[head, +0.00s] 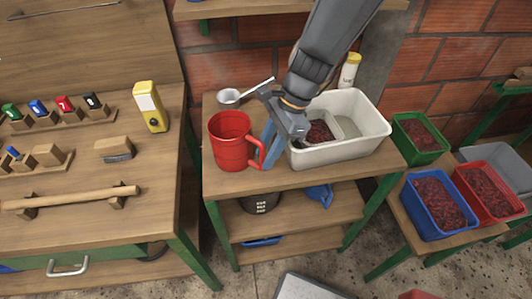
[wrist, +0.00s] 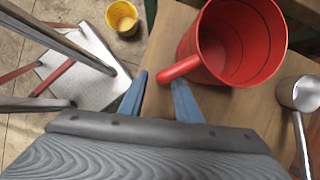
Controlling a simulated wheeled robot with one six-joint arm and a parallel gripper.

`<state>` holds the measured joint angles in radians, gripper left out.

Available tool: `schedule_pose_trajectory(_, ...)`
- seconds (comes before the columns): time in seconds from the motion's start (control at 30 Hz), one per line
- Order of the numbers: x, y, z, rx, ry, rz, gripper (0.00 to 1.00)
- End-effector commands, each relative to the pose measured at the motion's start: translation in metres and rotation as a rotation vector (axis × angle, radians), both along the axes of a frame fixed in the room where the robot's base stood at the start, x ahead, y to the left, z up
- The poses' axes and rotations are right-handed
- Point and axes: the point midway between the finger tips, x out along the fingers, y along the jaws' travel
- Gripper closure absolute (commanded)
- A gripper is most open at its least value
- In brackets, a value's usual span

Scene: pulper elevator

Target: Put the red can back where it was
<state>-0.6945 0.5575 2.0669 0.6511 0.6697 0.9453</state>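The red can (head: 231,139) is a red jug with a side handle. It stands upright on the wooden top of the middle table (head: 222,187), near its left front. It also shows at the upper right of the wrist view (wrist: 235,45). My gripper (head: 268,142) is at the handle side of the can. In the wrist view, the blue fingers of my gripper (wrist: 160,80) are apart, with the handle's outer end between or just past their tips. I cannot tell whether they touch it.
A white tub (head: 355,145) stands right of my gripper. A metal ladle (head: 230,97) lies behind the can. A yellow device (head: 150,107) stands on the left bench. Green (head: 420,138), blue (head: 437,204) and red (head: 487,191) tubs of berries stand at the right.

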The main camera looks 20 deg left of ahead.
Motion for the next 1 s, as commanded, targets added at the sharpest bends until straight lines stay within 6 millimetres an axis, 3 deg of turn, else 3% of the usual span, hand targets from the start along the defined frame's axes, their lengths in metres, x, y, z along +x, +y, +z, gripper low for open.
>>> schedule_pose_trajectory(0.5, 0.027, -0.025, 0.088, 0.003, -0.004, -0.001, 0.70)
schedule_pose_trajectory(0.7, 0.031, -0.029, 0.104, 0.001, -0.003, -0.001, 0.70)
schedule_pose_trajectory(1.0, 0.033, -0.033, 0.106, 0.000, -0.006, 0.003, 0.70)
